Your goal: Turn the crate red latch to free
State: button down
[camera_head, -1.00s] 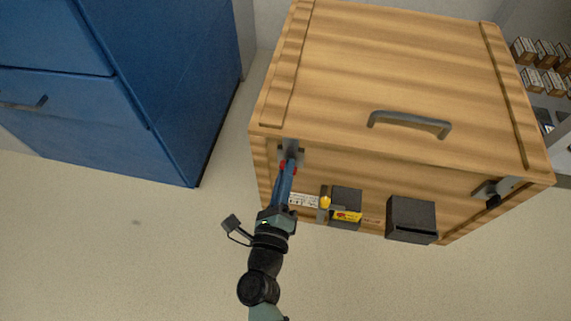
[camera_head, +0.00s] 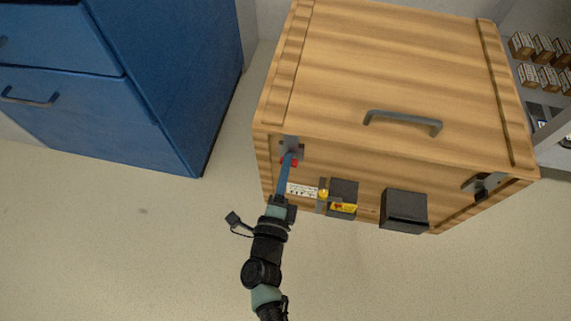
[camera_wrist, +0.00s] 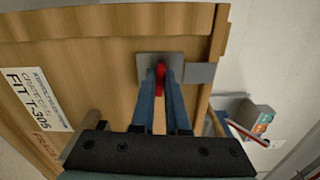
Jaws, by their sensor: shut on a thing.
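The wooden crate (camera_head: 400,80) has a lid with a grey handle (camera_head: 402,121). The red latch (camera_head: 294,161) is on the crate's front face near its left corner, on a grey metal plate (camera_head: 291,143). In the wrist view the red latch (camera_wrist: 160,76) stands upright between my fingertips, in front of the grey plate (camera_wrist: 186,68). My gripper (camera_head: 288,158) has blue fingers and is shut on the red latch; the wrist view shows the gripper (camera_wrist: 161,88) from behind. The fingers hide part of the latch.
A second grey latch (camera_head: 484,182) is at the crate's right end. A yellow-topped fitting (camera_head: 323,194) and a dark box (camera_head: 404,211) stick out of the front face. A blue cabinet (camera_head: 150,90) stands at the left. The floor in front is clear.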

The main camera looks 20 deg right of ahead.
jog(key=c, duration=0.9)
grip_release()
jog(key=p+v, duration=0.3)
jog(key=v, duration=1)
